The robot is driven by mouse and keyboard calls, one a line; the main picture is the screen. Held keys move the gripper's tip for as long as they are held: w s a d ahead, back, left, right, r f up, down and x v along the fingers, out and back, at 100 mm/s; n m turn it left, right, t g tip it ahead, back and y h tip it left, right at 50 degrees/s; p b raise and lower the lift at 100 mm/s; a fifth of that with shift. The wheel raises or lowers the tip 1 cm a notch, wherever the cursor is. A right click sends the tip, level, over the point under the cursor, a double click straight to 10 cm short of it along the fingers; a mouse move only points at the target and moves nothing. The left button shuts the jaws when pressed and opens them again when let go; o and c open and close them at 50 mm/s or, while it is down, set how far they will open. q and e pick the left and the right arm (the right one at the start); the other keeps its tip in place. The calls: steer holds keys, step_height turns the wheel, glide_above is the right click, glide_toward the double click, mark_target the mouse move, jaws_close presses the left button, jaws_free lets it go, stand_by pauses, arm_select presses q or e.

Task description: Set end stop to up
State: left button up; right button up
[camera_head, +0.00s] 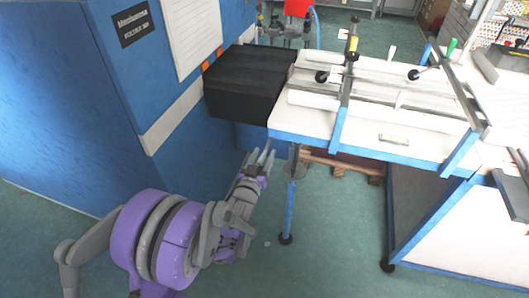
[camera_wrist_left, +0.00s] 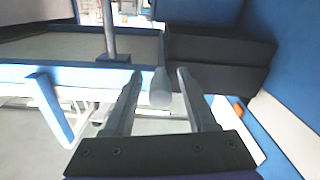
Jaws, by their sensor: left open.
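My left gripper (camera_head: 262,158) is in front of the near left corner of the white table, just below the black box. In the left wrist view its two fingers (camera_wrist_left: 158,74) are apart. A grey round-ended rod (camera_wrist_left: 160,90) shows between the fingers; I cannot tell whether it touches them. I cannot tell for certain which part is the end stop. A metal cross bar (camera_head: 346,85) with a yellow-and-black upright (camera_head: 352,40) and black knobs (camera_head: 322,77) stands on the table. My right gripper is out of view.
The black box (camera_head: 245,100) sits between the blue cabinet (camera_head: 150,85) and the white table (camera_head: 305,122). A blue table leg (camera_head: 290,210) stands right of my gripper. A wooden pallet (camera_head: 340,165) lies under the table. Green floor is free in front.

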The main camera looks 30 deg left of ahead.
arm_select(q)
steer(key=v, duration=0.9)
steer(key=shift+s, duration=0.25)
steer(key=shift+d, duration=0.1)
